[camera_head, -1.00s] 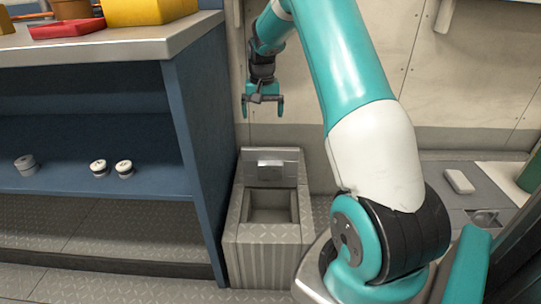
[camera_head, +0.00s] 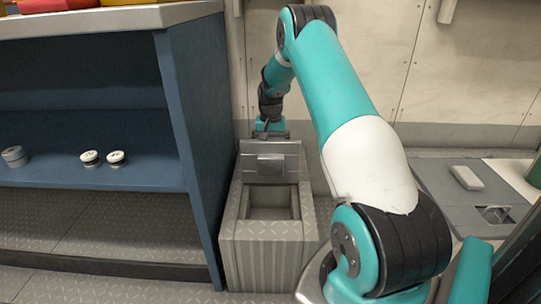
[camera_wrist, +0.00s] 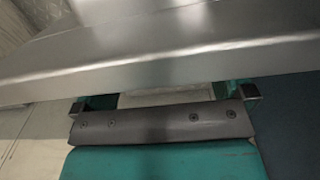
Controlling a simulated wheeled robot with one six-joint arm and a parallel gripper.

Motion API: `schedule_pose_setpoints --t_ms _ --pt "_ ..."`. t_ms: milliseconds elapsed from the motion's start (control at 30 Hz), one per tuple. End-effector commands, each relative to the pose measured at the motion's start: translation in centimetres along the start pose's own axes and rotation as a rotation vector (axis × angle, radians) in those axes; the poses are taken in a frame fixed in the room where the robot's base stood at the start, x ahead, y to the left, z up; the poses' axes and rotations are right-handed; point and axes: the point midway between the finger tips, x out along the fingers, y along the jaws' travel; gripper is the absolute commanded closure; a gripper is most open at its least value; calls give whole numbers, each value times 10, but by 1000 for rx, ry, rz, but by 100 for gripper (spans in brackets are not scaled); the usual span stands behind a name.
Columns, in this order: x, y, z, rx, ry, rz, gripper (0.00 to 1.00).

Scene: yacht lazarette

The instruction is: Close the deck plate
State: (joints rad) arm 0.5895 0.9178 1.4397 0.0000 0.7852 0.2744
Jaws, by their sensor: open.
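The deck plate (camera_head: 270,162) is a grey hinged lid, standing raised and tilted back at the rear of a grey ribbed box (camera_head: 268,256). The box's opening shows in front of it, with a recessed floor. My gripper (camera_head: 271,135) is at the top edge of the plate, just behind it, pointing down. Its fingertips are partly hidden by the plate. In the wrist view my gripper (camera_wrist: 165,97) has its two fingers spread wide, with nothing seen held between them. A broad grey metal surface, seemingly the plate, crosses that view close beyond the fingers; contact cannot be told.
A blue shelf unit (camera_head: 190,130) stands close to the box's left, with several white and grey cylinders on its shelf. A pale wall (camera_head: 370,60) is behind. At right, a grey surface (camera_head: 437,190) carries a white block (camera_head: 466,177).

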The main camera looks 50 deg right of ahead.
Motion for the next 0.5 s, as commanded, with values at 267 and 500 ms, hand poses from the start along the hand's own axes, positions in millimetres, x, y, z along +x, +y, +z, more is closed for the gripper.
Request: schedule_pose_setpoints --t_ms 267,500 --pt "18 0 0 0 1 0 0" --pt "18 0 0 0 1 0 2"
